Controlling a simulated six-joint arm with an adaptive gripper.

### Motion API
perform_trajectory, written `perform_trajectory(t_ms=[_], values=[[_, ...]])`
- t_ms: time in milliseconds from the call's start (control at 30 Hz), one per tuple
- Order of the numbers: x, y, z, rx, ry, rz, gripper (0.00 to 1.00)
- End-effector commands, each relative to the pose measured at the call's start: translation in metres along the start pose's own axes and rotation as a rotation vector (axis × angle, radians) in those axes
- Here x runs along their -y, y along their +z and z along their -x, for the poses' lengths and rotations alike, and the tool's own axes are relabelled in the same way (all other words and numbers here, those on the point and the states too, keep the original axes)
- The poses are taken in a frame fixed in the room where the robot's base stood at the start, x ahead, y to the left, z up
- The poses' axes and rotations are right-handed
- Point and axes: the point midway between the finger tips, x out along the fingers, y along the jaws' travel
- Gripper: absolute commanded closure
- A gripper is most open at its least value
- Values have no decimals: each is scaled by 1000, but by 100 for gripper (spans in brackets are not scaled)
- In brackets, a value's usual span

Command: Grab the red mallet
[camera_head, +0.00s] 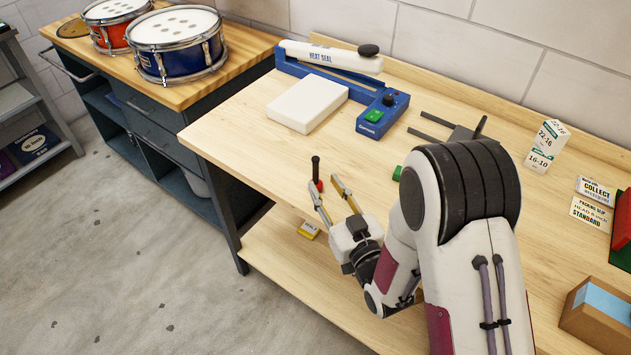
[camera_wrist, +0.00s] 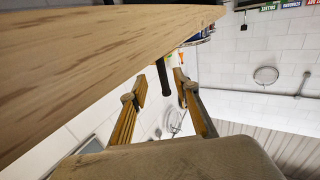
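The red mallet (camera_head: 316,168) shows at the near left edge of the wooden bench top in the head view. Its black end points up and a small red part shows below; the gripper hides the rest. My gripper (camera_head: 323,185) is at that edge with its two yellow-brown fingers spread, one on each side of the red part in the picture. In the wrist view my gripper (camera_wrist: 162,84) is open, and a dark rod stands between the fingers. I cannot tell whether either finger touches it.
The bench edge (camera_wrist: 90,75) runs close beside the fingers. A green piece (camera_head: 397,172) lies beside my arm. A blue heat sealer (camera_head: 372,119), a white block (camera_head: 307,103) and a dark fork-shaped tool (camera_head: 447,130) stand farther back. A yellow box (camera_head: 309,230) lies on the lower shelf.

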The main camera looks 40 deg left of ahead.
Motion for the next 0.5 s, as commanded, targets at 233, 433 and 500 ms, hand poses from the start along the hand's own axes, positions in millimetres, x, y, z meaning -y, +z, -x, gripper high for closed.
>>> perform_trajectory(t_ms=[233,433,500], values=[[0,0,-5,0,0,0,70],[0,0,-5,0,0,0,70],[0,0,-6,0,0,0,70]])
